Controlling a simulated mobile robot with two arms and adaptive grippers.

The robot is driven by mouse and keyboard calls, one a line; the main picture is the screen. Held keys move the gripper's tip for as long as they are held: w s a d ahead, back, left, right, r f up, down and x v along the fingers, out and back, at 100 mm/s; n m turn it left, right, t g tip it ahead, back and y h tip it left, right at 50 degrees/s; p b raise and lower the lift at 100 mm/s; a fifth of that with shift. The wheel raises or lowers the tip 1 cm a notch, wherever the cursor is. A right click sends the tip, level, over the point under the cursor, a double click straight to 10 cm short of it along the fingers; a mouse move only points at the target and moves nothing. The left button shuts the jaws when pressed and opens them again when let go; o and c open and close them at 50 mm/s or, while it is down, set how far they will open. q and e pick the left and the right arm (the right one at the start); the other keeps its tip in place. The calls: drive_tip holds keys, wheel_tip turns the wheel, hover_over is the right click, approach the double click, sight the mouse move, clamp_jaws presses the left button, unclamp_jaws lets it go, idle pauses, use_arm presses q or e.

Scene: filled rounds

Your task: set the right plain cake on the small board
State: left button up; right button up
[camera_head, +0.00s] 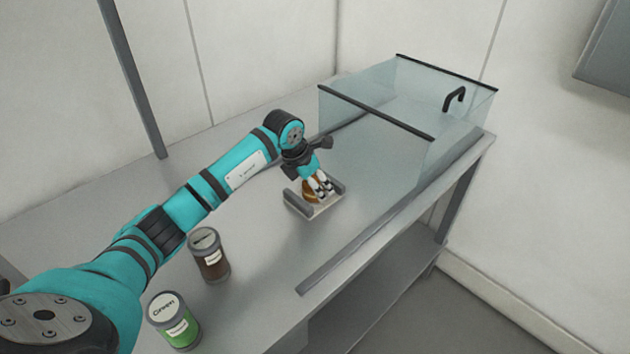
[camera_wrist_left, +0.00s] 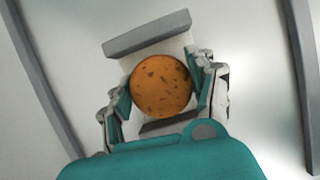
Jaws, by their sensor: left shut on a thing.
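A round orange-brown plain cake (camera_wrist_left: 162,86) with dark specks sits between the fingers of my left gripper (camera_wrist_left: 163,90) in the left wrist view. The gripper is shut on it, one finger on each side. In the head view the left gripper (camera_head: 318,188) points down and the cake (camera_head: 310,190) is partly hidden by its fingers. The small board (camera_head: 318,208), pale with raised grey bars at two ends, is directly under the cake; it also shows in the left wrist view (camera_wrist_left: 122,70). I cannot tell whether the cake touches the board. My right gripper is not in view.
A glass case (camera_head: 378,140) with a black handle stands at the far right of the grey table (camera_head: 262,262). A jar with brown filling (camera_head: 210,262) and a green-filled jar (camera_head: 176,328) stand at the near left. The table right of the jars is clear.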

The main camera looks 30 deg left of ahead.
use_arm(q)
drive_tip(key=o, duration=0.3)
drive_tip(key=shift+f, duration=0.1)
drive_tip(key=o, duration=0.5)
drive_tip(key=shift+r, duration=0.25)
drive_tip(key=shift+s+a+r, duration=0.1)
drive_tip(key=shift+r, duration=0.15)
drive_tip(key=b+v, duration=0.2)
drive_tip(key=v, duration=0.9)
drive_tip(key=shift+s+r, duration=0.15)
drive_tip(key=shift+s, duration=0.05)
